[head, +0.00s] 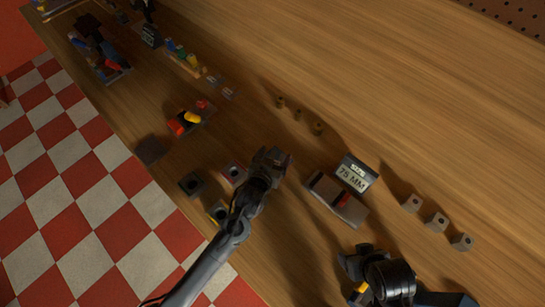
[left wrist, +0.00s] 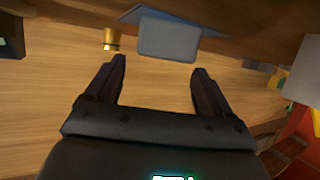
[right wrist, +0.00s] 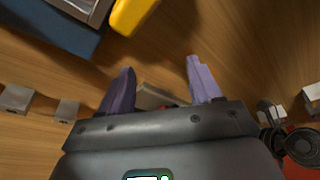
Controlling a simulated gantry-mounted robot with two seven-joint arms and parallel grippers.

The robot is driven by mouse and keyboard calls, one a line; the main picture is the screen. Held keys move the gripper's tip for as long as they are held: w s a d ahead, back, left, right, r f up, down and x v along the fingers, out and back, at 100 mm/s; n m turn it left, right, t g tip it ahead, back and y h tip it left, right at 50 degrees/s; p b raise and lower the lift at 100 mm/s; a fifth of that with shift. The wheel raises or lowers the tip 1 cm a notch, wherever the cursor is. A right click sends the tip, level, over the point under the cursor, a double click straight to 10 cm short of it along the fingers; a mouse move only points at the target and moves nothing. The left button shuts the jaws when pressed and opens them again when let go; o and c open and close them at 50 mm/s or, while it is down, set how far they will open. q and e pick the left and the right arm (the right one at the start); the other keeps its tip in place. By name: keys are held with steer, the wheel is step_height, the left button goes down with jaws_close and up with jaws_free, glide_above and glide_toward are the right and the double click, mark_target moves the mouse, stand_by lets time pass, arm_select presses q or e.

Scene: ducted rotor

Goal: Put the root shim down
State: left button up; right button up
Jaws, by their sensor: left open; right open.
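I cannot tell for certain which piece is the root shim. A small red piece (head: 343,200) lies on a grey block fixture (head: 325,190) in front of the "75 MM" display (head: 354,174). My left gripper (head: 284,159) is over the table left of that fixture. In the left wrist view its fingers (left wrist: 160,75) are apart with nothing between them. My right gripper (head: 352,272) is low, near the front. Its fingers (right wrist: 162,80) are apart in the right wrist view, with part of a grey-brown block (right wrist: 152,96) showing beyond and partly hidden.
Three grey blocks with holes (head: 436,221) stand at right. Dark square blocks (head: 191,184) and a tray with red and yellow pieces (head: 190,119) lie at left. The back right of the table is clear.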

arm_select(q)
steer(key=shift+s+a+f, duration=0.1)
steer(key=shift+a+f, duration=0.05)
steer(key=shift+f, duration=0.35)
steer(key=shift+s+a+f, duration=0.1)
steer(key=shift+a+f, duration=0.05)
steer(key=shift+f, duration=0.35)
steer(key=shift+d+r, duration=0.15)
steer(key=shift+r, duration=0.45)
steer(key=v, duration=0.7)
steer(key=r+v, duration=0.1)
steer(key=v, duration=0.3)
steer(key=shift+d+r, duration=0.1)
steer(key=shift+d, duration=0.05)
steer(key=shift+s+r, duration=0.15)
steer(key=shift+s, duration=0.05)
